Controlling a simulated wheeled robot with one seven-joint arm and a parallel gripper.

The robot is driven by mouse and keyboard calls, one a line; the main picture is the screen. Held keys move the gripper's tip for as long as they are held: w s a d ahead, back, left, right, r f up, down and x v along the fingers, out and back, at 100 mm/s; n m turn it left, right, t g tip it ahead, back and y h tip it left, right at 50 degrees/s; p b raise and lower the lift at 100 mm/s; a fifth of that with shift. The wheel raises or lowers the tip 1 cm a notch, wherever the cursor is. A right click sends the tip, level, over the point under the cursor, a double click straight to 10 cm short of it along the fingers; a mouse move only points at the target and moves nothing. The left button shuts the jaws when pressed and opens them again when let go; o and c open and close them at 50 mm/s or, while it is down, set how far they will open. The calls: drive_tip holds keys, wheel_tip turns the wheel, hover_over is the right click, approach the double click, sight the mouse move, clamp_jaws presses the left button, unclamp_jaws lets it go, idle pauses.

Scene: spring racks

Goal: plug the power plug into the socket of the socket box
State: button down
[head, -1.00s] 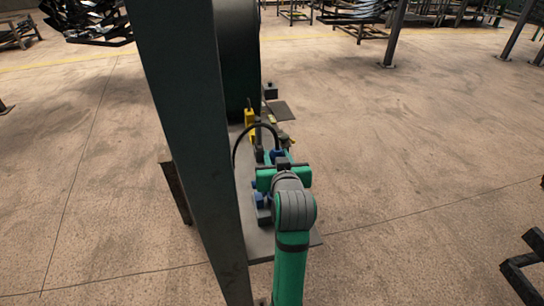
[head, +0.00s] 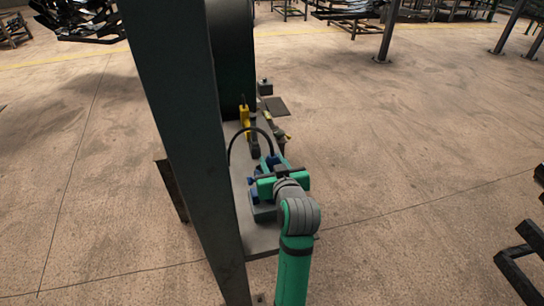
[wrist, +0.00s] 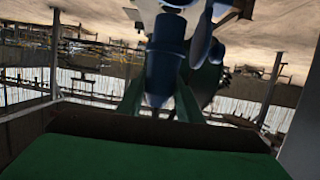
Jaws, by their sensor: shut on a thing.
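My green gripper (head: 276,164) is over the bench in the head view, above and beside the socket box. The power plug (wrist: 163,72) is a dark blue cylinder between my two green fingers in the wrist view; my gripper is shut on it. In the head view the plug's blue body (head: 270,159) shows at the end of a black cable that arches to the left. The socket box (head: 263,212) is grey-green with blue parts at its left side, partly hidden by my gripper. I cannot see its socket opening clearly; the plug looks apart from it.
A thick dark post (head: 178,130) stands left of the bench (head: 262,240) and hides part of it. A yellow part (head: 245,116) and a dark round machine (head: 231,60) are farther back. A dark metal rack (head: 522,262) is at lower right.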

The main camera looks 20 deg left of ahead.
drive_tip(key=shift+f, duration=0.9)
drive_tip(key=shift+f, duration=2.3)
idle(0.9)
drive_tip(key=c, duration=1.2)
unclamp_jaws()
drive_tip(key=v, duration=1.1)
drive_tip(key=shift+w, duration=0.1)
